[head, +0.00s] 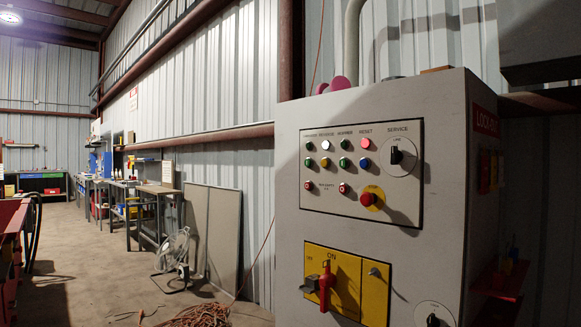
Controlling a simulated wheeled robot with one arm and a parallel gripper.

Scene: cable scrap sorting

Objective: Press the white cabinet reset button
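A grey control cabinet (375,255) stands close on the right. A white button (325,145) sits in the second column of the top row. None of these buttons is covered. My gripper is not in view.
A red emergency-type knob (368,199) and a black service switch (396,156) share the panel. Below, a red-handled switch (326,285) projects from a yellow plate. A fan (174,252) and coiled cable (199,316) lie left of the cabinet. Open floor (90,265) extends further left.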

